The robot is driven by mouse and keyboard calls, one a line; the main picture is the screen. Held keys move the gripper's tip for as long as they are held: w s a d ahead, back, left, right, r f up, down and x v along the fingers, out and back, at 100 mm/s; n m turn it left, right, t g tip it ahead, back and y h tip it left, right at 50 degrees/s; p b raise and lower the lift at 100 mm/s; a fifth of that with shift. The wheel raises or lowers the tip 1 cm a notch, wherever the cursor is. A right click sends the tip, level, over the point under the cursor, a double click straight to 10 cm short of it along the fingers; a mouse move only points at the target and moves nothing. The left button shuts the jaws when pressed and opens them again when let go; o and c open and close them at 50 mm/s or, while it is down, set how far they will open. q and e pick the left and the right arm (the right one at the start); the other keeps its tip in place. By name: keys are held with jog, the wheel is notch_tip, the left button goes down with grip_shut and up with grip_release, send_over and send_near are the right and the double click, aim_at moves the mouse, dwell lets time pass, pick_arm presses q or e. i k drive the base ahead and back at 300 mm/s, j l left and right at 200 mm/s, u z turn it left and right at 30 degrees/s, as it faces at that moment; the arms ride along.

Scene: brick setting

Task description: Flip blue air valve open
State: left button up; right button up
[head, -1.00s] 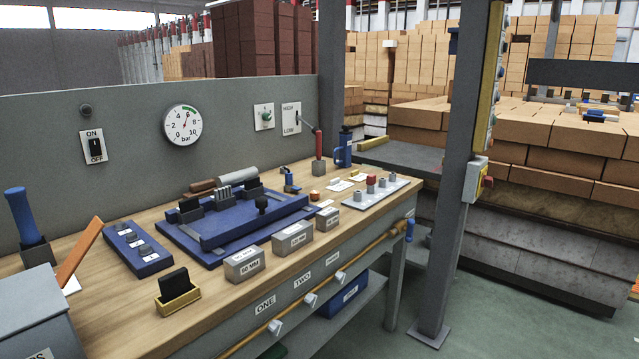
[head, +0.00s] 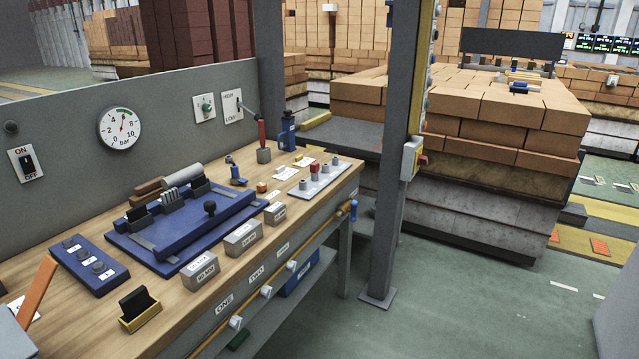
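A blue lever-like handle (head: 353,210) hangs at the right end of the yellow pipe (head: 318,232) along the bench's front edge. It looks like the blue air valve and appears roughly upright, but is small in view. A smaller blue fitting (head: 237,175) stands on the bench top behind the blue fixture. The bar gauge (head: 120,128) on the grey back panel has its needle near the top of the dial. Neither of my grippers shows in the head view.
The wooden bench top (head: 215,290) holds a blue fixture (head: 185,235), labelled grey blocks (head: 243,238) and a blue bottle (head: 288,130). A grey post (head: 388,200) stands right of the bench. Green floor (head: 450,310) is open in front and to the right.

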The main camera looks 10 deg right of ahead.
aim_at(354, 205)
jog(key=i+l+z, duration=0.15)
jog(key=i+l, duration=0.15)
jog(key=i, duration=0.2)
jog(key=i+l+z, duration=0.2)
jog(key=i, duration=0.25)
jog(key=i+l+z, duration=0.15)
jog(key=i, duration=0.35)
jog(key=i+l+z, duration=0.2)
jog(key=i, duration=0.35)
